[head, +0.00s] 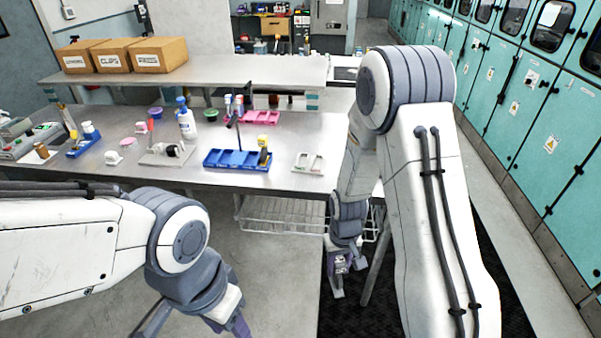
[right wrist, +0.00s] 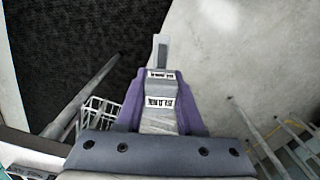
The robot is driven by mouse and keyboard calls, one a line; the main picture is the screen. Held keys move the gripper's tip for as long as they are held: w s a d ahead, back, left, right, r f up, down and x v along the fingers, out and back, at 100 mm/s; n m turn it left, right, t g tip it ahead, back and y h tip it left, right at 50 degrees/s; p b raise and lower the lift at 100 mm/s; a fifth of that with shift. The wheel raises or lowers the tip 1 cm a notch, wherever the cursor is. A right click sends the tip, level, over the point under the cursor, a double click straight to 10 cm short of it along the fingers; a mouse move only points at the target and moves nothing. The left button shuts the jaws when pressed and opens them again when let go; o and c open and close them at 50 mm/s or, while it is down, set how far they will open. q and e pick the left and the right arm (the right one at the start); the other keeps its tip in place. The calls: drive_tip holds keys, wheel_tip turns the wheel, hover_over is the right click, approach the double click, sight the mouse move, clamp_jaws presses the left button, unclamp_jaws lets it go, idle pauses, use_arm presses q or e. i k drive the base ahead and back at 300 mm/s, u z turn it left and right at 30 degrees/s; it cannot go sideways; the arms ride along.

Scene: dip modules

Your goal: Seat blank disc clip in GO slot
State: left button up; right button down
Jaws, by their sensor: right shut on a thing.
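My right gripper (head: 338,278) hangs low in front of the table's right part, beside the wire shelf. In the right wrist view its purple fingers (right wrist: 160,108) are shut on a grey clip (right wrist: 161,88) with white printed labels, too small to read surely. The clip's narrow end points away from the gripper, and open floor lies beyond. A small white slotted holder (head: 308,163) lies near the table's front right edge. I cannot read a GO mark on it. My left gripper (head: 193,327) is at the bottom of the head view, fingers spread, tips cut off.
The steel table (head: 300,135) carries a blue tray (head: 237,160), a pink tray (head: 260,117), a white bottle (head: 187,122) and a grey fixture (head: 165,154). A wire shelf (head: 282,215) hangs under the tabletop. Cardboard boxes (head: 157,54) stand on the raised shelf. Teal lockers (head: 530,110) line the right.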

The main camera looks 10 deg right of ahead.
sight(302, 163)
drive_tip(key=k, duration=0.1)
drive_tip(key=u, duration=1.55)
drive_tip(key=i, duration=1.4)
drive_tip(key=z, duration=1.75)
